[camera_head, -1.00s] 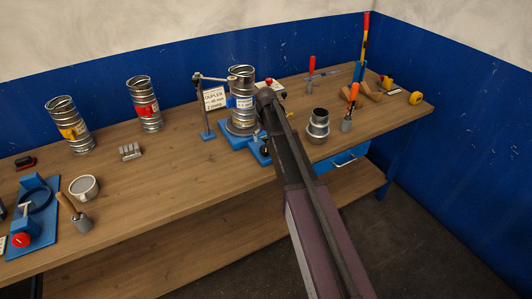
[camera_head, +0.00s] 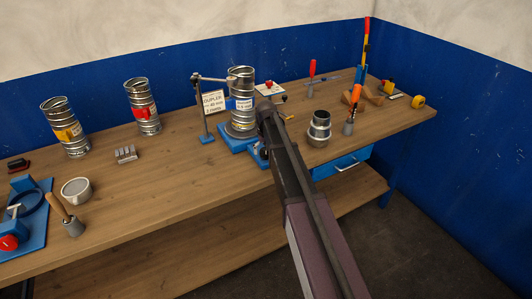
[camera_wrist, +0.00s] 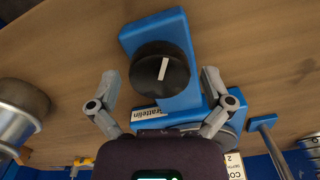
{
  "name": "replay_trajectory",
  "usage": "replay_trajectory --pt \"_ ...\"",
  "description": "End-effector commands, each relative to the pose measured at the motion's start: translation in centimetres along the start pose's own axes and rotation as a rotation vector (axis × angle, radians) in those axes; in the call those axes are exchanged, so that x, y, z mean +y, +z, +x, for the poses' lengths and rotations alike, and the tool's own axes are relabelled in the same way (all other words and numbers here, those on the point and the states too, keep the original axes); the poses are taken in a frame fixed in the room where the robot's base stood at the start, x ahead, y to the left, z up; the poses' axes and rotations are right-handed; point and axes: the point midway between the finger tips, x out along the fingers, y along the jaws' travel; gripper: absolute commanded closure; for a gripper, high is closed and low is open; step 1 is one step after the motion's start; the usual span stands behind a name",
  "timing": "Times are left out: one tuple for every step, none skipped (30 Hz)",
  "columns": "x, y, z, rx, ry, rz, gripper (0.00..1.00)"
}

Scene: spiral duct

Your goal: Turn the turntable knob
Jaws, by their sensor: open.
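The turntable knob (camera_wrist: 160,70) is round and black with a white pointer line, and sits on a blue block in the wrist view. My gripper (camera_wrist: 165,84) is open, with one grey finger on each side of the knob. A gap shows between each finger and the knob. In the head view, the turntable's blue base (camera_head: 232,139) carries an upright ribbed metal duct (camera_head: 241,88) with a blue-and-white label. My arm covers part of the base there and hides most of my gripper.
A stand with a sign (camera_head: 213,102) is left of the duct. A metal reducer (camera_head: 319,129) stands right of my arm. Two more ducts, with red (camera_head: 142,111) and yellow (camera_head: 67,133) labels, stand at the left. Bare wooden bench (camera_head: 165,180) lies in front.

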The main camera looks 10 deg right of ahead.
Motion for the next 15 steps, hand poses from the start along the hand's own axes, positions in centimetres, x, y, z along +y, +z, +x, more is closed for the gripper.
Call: replay_trajectory --pt "0.0 0.0 0.0 0.0 0.0 0.0 0.0" --pt "0.0 0.0 -0.01 0.0 0.0 0.0 0.0" --pt "0.0 0.01 -0.02 0.0 0.0 0.0 0.0" --pt "0.0 0.0 -0.02 0.0 0.0 0.0 0.0" --pt "0.0 0.0 -0.02 0.0 0.0 0.0 0.0" --pt "0.0 0.0 -0.02 0.0 0.0 0.0 0.0" --pt "0.0 0.0 -0.02 0.0 0.0 0.0 0.06" --pt "0.0 0.0 -0.02 0.0 0.0 0.0 0.15" --pt "0.0 0.0 -0.02 0.0 0.0 0.0 0.27" --pt "0.0 0.0 -0.02 0.0 0.0 0.0 0.36" --pt "0.0 0.0 -0.02 0.0 0.0 0.0 0.45" --pt "0.0 0.0 -0.02 0.0 0.0 0.0 0.56" --pt "-0.01 0.0 -0.02 0.0 0.0 0.0 0.65" --pt "-0.01 0.0 -0.02 0.0 0.0 0.0 0.72" --pt "-0.01 0.01 -0.02 0.0 0.0 0.0 0.72"
